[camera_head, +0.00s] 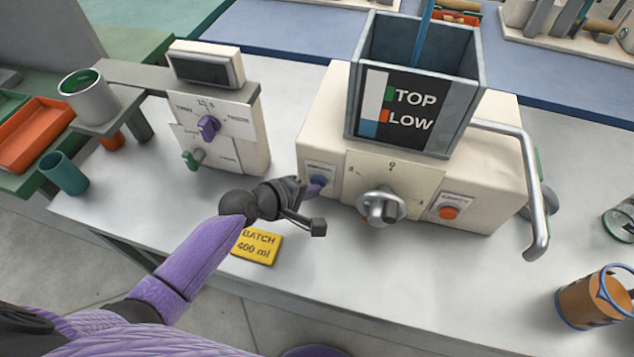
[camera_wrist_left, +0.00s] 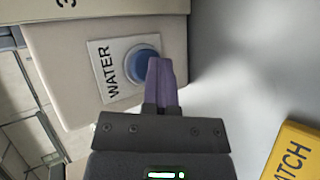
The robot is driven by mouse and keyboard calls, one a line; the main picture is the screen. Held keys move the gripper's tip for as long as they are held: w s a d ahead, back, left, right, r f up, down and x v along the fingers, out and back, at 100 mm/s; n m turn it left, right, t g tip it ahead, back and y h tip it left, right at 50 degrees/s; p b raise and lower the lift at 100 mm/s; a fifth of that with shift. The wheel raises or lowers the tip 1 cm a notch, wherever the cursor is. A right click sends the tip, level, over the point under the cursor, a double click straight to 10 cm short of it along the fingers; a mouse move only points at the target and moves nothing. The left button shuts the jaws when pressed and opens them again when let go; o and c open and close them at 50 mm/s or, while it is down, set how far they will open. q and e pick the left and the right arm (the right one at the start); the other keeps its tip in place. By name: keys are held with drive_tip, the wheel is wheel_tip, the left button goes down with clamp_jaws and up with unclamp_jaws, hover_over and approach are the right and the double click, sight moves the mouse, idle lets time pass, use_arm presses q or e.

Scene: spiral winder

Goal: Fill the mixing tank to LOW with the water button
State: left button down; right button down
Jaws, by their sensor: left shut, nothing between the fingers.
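The mixing tank (camera_head: 468,112) is a grey square vessel on a cream machine, with TOP and LOW marked on its front. A gauge strip (camera_head: 374,100) beside these words is blue at the bottom, near the LOW mark, and white above. The blue water button (camera_head: 318,179) is on the machine's left front; the left wrist view shows it beside a WATER label (camera_wrist_left: 108,72). My left gripper (camera_head: 316,188) is shut and empty, its purple fingertips (camera_wrist_left: 160,72) at the button's edge. I cannot tell whether they press it. My right gripper is out of view.
A grey knob (camera_head: 381,206) and an orange button (camera_head: 449,212) are right of the water button. A bent pipe (camera_head: 531,190) stands at the machine's right. A yellow BATCH 400 ml card (camera_head: 256,246) lies below my left gripper. A timer box (camera_head: 222,130) stands left.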

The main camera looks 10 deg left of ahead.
use_arm(q)
drive_tip(key=shift+s, duration=0.1)
idle(0.3)
drive_tip(key=shift+s+p, duration=0.5)
drive_tip(key=shift+s, duration=0.2)
drive_tip(key=shift+s+p, duration=0.3)
drive_tip(key=shift+s, duration=0.2)
drive_tip(key=shift+s+a+p, duration=0.15)
drive_tip(key=shift+s+p, duration=0.55)
drive_tip(key=shift+s, duration=1.35)
idle(0.8)
